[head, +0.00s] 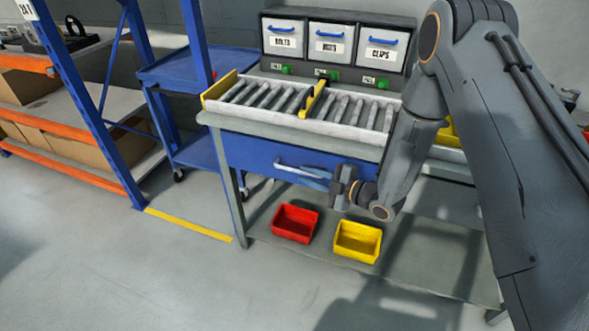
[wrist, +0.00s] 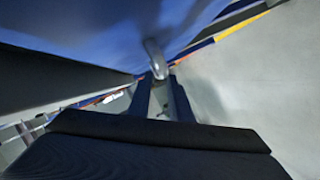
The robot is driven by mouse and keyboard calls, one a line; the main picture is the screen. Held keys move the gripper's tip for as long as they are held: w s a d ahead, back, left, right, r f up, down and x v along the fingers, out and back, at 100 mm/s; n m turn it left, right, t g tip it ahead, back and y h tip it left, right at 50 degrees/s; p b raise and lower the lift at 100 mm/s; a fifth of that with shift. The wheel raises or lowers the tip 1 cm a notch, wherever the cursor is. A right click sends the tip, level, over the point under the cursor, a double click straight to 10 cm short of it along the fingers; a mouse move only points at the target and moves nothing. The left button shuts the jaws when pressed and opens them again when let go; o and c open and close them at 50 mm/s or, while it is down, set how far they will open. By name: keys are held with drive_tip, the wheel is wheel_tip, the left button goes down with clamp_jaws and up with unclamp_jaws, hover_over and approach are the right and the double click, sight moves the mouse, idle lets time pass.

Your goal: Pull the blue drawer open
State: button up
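The blue drawer (head: 250,153) sits under the roller bench, and its front looks flush with the bench frame. A pale bar handle (head: 290,169) runs along its front. My gripper (head: 317,179) is at the right part of this handle, pointing left in the head view. In the wrist view the two fingers of my gripper (wrist: 160,85) stand apart with a gap between them. The handle's rounded grey end (wrist: 156,62) shows at the fingertips, in line with the gap. Whether a finger touches it is unclear. My arm hides the drawer's right part.
A red bin (head: 295,223) and a yellow bin (head: 358,241) stand on the lower shelf below the drawer. Bench legs flank them. A blue cart (head: 195,66) and an orange-blue rack stand left. The floor in front is clear.

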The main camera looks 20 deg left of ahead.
sight(303, 173)
drive_tip(key=shift+p+x, duration=0.3)
drive_tip(key=shift+x, duration=1.85)
drive_tip(key=shift+w, duration=0.1)
